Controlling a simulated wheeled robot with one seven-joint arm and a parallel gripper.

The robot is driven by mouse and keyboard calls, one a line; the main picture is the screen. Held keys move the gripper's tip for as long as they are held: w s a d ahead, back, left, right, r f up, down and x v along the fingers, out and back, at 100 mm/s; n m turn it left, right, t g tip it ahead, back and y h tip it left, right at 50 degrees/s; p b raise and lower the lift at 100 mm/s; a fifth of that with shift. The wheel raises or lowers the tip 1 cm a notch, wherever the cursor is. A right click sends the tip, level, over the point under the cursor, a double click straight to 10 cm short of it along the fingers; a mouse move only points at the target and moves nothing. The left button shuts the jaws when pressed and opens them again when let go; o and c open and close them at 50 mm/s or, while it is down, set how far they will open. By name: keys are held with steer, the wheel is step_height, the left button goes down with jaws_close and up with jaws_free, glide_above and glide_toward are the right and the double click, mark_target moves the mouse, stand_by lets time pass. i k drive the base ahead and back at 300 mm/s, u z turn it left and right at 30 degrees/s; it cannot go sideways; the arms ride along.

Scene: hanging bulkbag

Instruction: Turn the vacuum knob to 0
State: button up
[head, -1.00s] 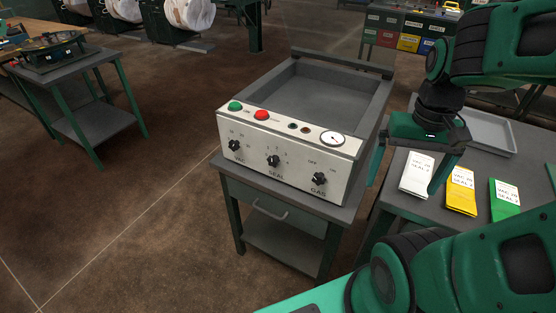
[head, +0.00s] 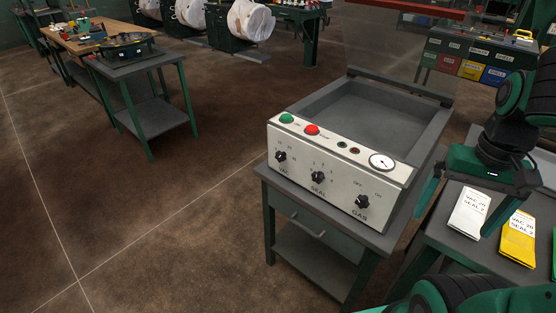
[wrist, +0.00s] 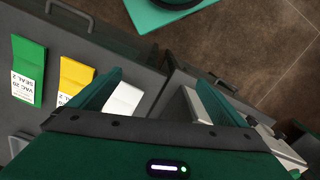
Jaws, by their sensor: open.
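The vacuum knob (head: 281,157), a black pointer knob marked VAC, is at the left end of the white front panel (head: 335,178) of the vacuum sealer. A small scale surrounds it; its exact setting is too small to read. The SEAL knob (head: 318,177) and GAS knob (head: 362,202) are to its right. My gripper (head: 463,205) is open and empty, to the right of the sealer, fingers pointing down over the side table. It is well apart from the vacuum knob. The wrist view also shows my gripper (wrist: 155,95) with its fingers spread.
Green (head: 287,118) and red (head: 312,130) buttons and a gauge (head: 382,162) top the panel. White (head: 469,213), yellow (head: 518,238) and green (wrist: 28,70) pouches lie on the right table. The floor (head: 190,220) left of the sealer stand is clear.

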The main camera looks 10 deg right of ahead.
mark_target(280, 155)
steer(key=z, duration=0.2)
steer(key=k, duration=1.25)
steer(key=u, duration=0.35)
steer(key=i, duration=1.5)
